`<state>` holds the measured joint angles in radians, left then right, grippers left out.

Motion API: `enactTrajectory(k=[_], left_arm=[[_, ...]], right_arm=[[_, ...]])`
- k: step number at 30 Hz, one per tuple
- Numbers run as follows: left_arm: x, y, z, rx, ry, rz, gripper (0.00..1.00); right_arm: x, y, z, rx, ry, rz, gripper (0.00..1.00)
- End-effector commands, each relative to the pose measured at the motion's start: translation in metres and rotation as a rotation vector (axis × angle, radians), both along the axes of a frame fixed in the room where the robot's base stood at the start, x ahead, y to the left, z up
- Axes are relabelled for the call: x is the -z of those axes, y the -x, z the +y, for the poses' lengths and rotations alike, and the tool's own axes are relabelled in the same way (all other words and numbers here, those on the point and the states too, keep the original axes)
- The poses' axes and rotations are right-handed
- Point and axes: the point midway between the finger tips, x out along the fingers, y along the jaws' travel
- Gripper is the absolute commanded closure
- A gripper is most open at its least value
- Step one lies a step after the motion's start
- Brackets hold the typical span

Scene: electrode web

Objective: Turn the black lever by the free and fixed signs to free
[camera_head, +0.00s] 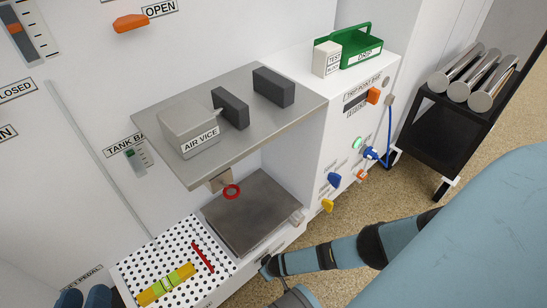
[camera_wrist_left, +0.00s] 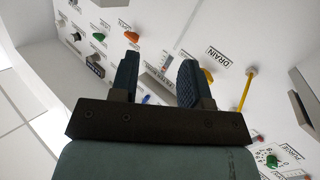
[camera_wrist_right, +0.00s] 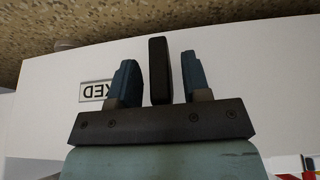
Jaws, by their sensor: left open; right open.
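In the right wrist view, a black lever (camera_wrist_right: 160,70) stands out as a dark upright bar against a white panel. My right gripper (camera_wrist_right: 162,82) is open, and the lever shows between its two fingers with a gap on each side. How deep the lever lies between them I cannot tell. A sign (camera_wrist_right: 95,91) beside the left finger is partly hidden; its visible letters look like the end of FIXED. No free sign shows. My left gripper (camera_head: 84,298) is open and empty at the lower left of the head view; it also shows in the left wrist view (camera_wrist_left: 160,78).
In the head view, a grey shelf (camera_head: 170,110) with the air vice (camera_head: 190,135) juts out above a dark plate (camera_head: 255,215). A perforated tray (camera_head: 150,262) holds a yellow-green level. In the left wrist view, a panel carries several knobs and a yellow rod (camera_wrist_left: 246,92) near the DRAIN sign.

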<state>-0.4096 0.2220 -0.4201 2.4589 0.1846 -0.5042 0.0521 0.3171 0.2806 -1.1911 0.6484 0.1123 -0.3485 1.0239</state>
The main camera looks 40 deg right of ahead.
Motion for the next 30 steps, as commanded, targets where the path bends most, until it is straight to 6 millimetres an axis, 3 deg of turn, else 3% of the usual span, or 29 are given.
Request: enactTrajectory(k=[1, 10, 14, 18, 30], left_arm=[[-0.013, 0.002, 0.000, -0.010, 0.019, -0.010, 0.57], [-0.083, 0.004, 0.005, -0.073, 0.120, -0.195, 0.57], [-0.089, 0.004, 0.010, -0.096, 0.115, -0.211, 0.57], [-0.067, 0.001, 0.015, -0.113, 0.054, -0.133, 0.57], [-0.053, 0.000, 0.018, -0.122, 0.020, -0.090, 0.57]], right_arm=[[-0.014, 0.004, -0.001, 0.001, -0.001, 0.001, 0.56], [-0.078, 0.030, -0.002, 0.000, -0.001, 0.000, 0.56], [-0.099, 0.040, -0.002, 0.000, -0.001, 0.001, 0.56], [-0.112, 0.046, -0.002, -0.001, -0.001, 0.000, 0.56], [-0.117, 0.048, -0.002, -0.001, 0.001, 0.000, 0.56]])
